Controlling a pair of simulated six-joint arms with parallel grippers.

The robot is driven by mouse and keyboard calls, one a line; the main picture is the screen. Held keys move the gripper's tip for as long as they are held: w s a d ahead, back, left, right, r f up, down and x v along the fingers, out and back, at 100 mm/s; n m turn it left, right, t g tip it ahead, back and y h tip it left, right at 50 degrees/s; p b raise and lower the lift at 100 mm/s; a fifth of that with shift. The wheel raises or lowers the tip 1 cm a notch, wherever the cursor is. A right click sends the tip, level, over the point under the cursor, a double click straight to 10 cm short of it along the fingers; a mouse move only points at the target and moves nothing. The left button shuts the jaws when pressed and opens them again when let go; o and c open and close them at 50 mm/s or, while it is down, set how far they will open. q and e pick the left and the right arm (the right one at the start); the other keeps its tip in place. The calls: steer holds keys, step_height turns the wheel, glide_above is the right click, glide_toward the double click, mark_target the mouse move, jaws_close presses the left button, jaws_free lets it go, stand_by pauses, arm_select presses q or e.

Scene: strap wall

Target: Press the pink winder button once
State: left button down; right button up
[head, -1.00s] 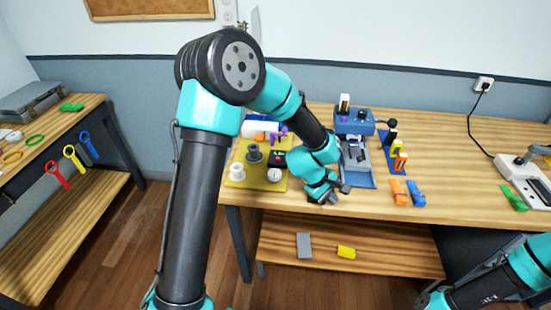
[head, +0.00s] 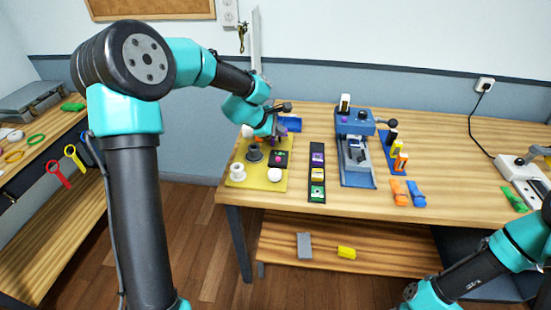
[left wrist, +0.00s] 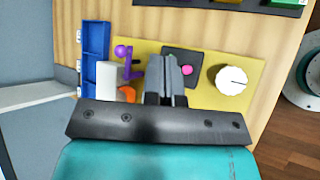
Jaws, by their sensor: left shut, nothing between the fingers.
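The pink winder button (head: 279,154) is a small round button on a black box on the yellow board (head: 240,186), at the left of the table. In the left wrist view the pink button (left wrist: 187,70) shows just right of my fingertips. My left gripper (head: 275,136) is over the back part of the yellow board, behind the button in the head view. Its fingers (left wrist: 166,62) are shut and empty, pointing down towards the board. I cannot tell their exact height above it. My right gripper is out of view.
A white knob (left wrist: 231,80) stands beside the black box. A purple crank-like part (left wrist: 124,52), a white block (left wrist: 107,80) and a blue tray (left wrist: 95,50) are on the other side. White and grey spools (head: 254,152) stand on the board. A dark strip (head: 317,173) lies to its right.

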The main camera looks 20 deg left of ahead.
mark_target(278, 159)
arm_select(q)
steer(key=shift+f, duration=0.2)
steer(key=shift+f, duration=4.25)
steer(key=shift+f, duration=0.4)
steer(key=shift+f, duration=0.5)
steer(key=shift+r, duration=0.9)
steer(key=shift+r, duration=0.15)
steer(key=shift+r, duration=2.4)
